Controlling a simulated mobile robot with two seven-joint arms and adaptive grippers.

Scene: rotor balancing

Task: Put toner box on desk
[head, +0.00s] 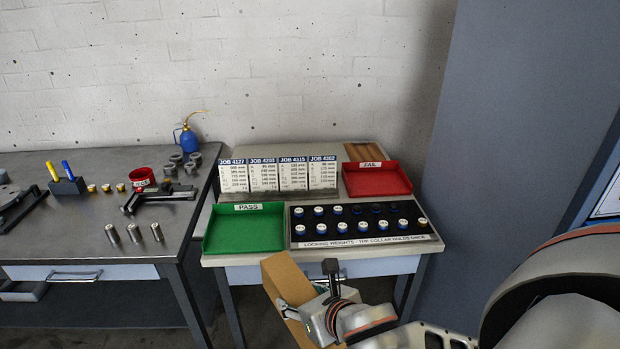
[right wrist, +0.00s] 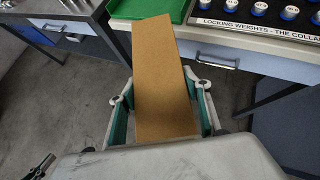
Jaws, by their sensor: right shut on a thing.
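A plain brown cardboard box, the toner box (head: 284,277), is held by my right gripper (head: 318,296) in front of the small desk. In the right wrist view the box (right wrist: 161,80) sits between the two green-padded fingers of the gripper (right wrist: 161,112), which are shut on its sides. Its far end overlaps the desk's front edge in that view; I cannot tell the gap. The desk (head: 225,259) has a light top and carries trays, job cards and a weight rack.
A green PASS tray (head: 244,229), a red FAIL tray (head: 377,179) and a black rack of locking weights (head: 360,223) fill much of the desk. Job cards (head: 278,174) stand behind. A dark workbench (head: 60,230) with tools is at left. A grey panel (head: 500,120) stands at right.

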